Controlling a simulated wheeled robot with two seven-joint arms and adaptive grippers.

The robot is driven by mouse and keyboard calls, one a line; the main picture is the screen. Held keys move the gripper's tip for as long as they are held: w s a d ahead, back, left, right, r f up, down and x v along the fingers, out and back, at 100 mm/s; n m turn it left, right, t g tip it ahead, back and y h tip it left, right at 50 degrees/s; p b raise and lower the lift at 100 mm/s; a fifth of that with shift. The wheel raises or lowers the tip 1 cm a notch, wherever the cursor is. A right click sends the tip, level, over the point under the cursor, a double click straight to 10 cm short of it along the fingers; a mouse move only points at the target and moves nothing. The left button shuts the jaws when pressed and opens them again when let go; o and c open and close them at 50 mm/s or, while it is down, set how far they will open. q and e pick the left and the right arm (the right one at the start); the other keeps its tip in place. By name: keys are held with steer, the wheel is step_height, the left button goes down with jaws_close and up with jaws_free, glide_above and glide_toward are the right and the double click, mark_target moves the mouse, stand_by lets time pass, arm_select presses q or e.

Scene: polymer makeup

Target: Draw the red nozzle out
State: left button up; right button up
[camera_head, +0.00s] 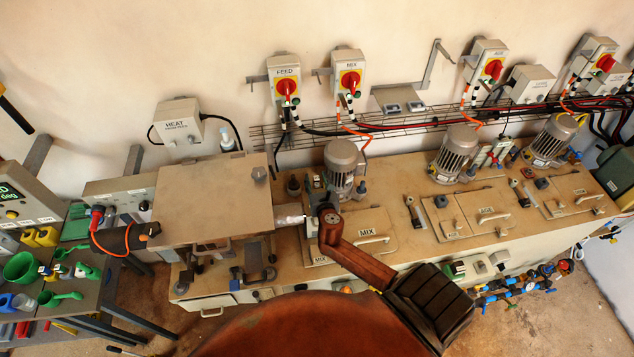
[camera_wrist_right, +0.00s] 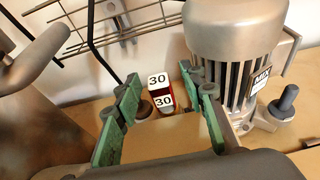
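A small red block-like part with white faces marked "30" (camera_wrist_right: 161,91) shows in the right wrist view; I take it to be the red nozzle. It stands beyond and between the two green fingers of my right gripper (camera_wrist_right: 160,117). The fingers are spread apart, with visible gaps on both sides of the part. In the head view my right gripper (camera_head: 312,192) is over the bench just left of the grey mixer motor (camera_head: 342,160), and I cannot make out the red part there.
The mixer motor stands close on the right in the wrist view (camera_wrist_right: 238,50). A wire rack (camera_wrist_right: 115,25) is behind. A large metal plate (camera_head: 212,200) lies left of my gripper. Hatches marked "MIX" (camera_head: 366,240) are on the bench (camera_head: 410,262).

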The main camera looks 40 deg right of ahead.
steer(key=shift+c, duration=0.5)
jaws_close()
steer(key=shift+r, duration=0.15)
steer(key=shift+r, duration=0.25)
step_height(320, 180, up, 2)
steer(key=s+a+r, duration=0.6)
steer(key=a+r, duration=0.4)
steer(key=a, duration=0.2)
steer(key=shift+a+r+b, duration=0.15)
steer(key=shift+a+b, duration=0.2)
steer(key=shift+b, duration=0.05)
